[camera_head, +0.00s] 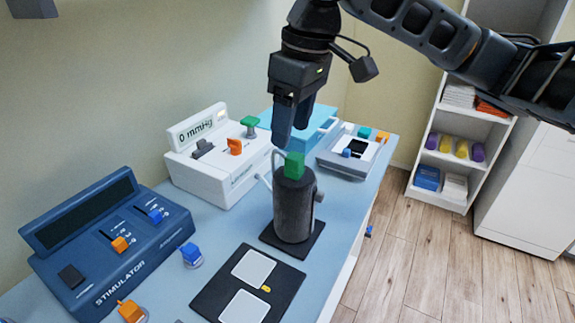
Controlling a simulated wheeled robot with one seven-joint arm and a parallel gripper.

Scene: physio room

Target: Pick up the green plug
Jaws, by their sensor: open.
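A green plug (294,165) sits upright on top of a dark grey cylinder (293,208), which stands on a black base plate on the blue table. My gripper (291,132) points down just above the green plug, with its fingers apart and nothing held between them. One finger hangs close over the plug's left side. I cannot tell whether it touches the plug. A second green piece (250,123) stands on the white pressure device (218,165), farther back and to the left.
A blue stimulator box (105,240) with knobs stands at the left. A blue plug (191,254) and an orange plug (131,311) are near it. A black pad board (210,285) lies in front. A grey-white device (340,163) stands behind right; shelves (455,130) are beyond the table.

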